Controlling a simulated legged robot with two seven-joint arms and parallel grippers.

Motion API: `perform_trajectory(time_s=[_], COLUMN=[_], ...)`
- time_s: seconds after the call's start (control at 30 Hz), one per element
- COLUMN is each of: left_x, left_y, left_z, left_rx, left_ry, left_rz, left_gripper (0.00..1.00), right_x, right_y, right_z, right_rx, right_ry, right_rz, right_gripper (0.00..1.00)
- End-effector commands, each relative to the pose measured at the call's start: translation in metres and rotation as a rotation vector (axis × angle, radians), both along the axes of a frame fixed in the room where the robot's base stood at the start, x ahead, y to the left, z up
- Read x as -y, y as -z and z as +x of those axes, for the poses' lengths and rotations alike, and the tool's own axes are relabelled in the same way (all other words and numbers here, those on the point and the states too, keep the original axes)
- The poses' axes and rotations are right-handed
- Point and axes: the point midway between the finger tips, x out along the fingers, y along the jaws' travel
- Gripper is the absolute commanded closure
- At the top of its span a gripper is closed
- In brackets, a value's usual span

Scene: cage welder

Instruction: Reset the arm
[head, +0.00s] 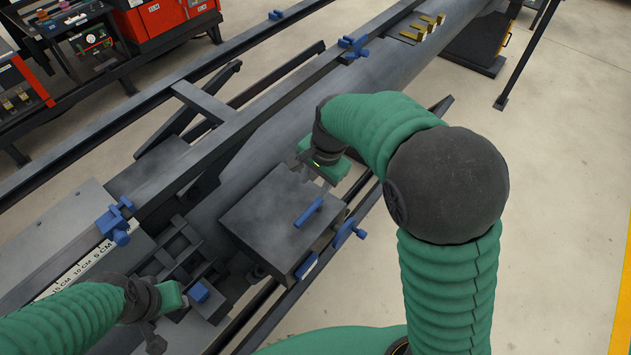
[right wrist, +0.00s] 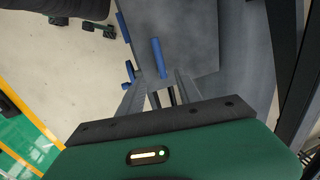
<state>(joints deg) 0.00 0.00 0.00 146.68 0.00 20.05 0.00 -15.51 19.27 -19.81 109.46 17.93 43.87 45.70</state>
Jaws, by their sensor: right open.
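A dark grey flat-topped box (head: 265,215) with a blue bar handle (head: 308,212) sits on the machine in the middle of the head view. In the right wrist view the box top (right wrist: 190,25) and handle (right wrist: 158,57) lie just beyond my fingers. My right gripper (head: 316,174) is open and empty at the box's far right edge, apart from the handle; its fingers also show in the right wrist view (right wrist: 160,92). My left gripper (head: 165,318) is low at the left, beside a small blue block (head: 199,292); its fingers are unclear. I cannot tell which part is the arm named.
A long grey cylinder (head: 395,72) and dark rails (head: 240,155) run diagonally behind the box. Blue clamps sit on the rails (head: 116,224) and by the box's right side (head: 349,233). A ruler (head: 75,272) lies at left. Floor at right (head: 570,180) is clear.

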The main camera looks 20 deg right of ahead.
Motion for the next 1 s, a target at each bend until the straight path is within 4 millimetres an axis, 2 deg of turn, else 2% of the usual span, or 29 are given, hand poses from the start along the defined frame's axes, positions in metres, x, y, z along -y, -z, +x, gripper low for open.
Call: perform_trajectory(time_s=[0.2, 0.27, 0.37, 0.4, 0.5, 0.6, 0.7, 1.0], left_x=[0.0, 0.0, 0.0, 0.0, 0.0, 0.0, 0.0, 0.0], left_y=[0.0, 0.007, 0.04, 0.057, 0.093, 0.111, 0.113, 0.108], left_z=[0.0, 0.0, 0.0, 0.0, -0.001, -0.001, 0.0, 0.0], left_rx=[0.0, 0.0, 0.0, 0.0, -0.001, -0.001, -0.001, 0.001], left_ry=[0.0, 0.0, 0.0, 0.0, 0.0, 0.0, 0.0, 0.0], left_rz=[0.0, 0.0, 0.0, 0.0, 0.0, 0.0, 0.0, 0.0], left_gripper=[0.64, 0.64, 0.64, 0.64, 0.64, 0.64, 0.64, 0.64], right_x=[0.0, 0.001, 0.007, 0.01, 0.013, 0.014, 0.014, 0.014], right_y=[0.001, 0.009, 0.053, 0.076, 0.125, 0.153, 0.16, 0.157], right_z=[0.0, -0.005, -0.035, -0.053, -0.1, -0.134, -0.149, -0.149], right_rx=[0.001, 0.003, 0.017, 0.03, 0.066, 0.093, 0.103, 0.102], right_ry=[-0.001, -0.025, -0.196, -0.311, -0.633, -0.89, -1.015, -1.028], right_rz=[0.0, -0.006, -0.052, -0.084, -0.178, -0.258, -0.296, -0.298], right_gripper=[0.59, 0.59, 0.59, 0.59, 0.59, 0.59, 0.59, 0.59])
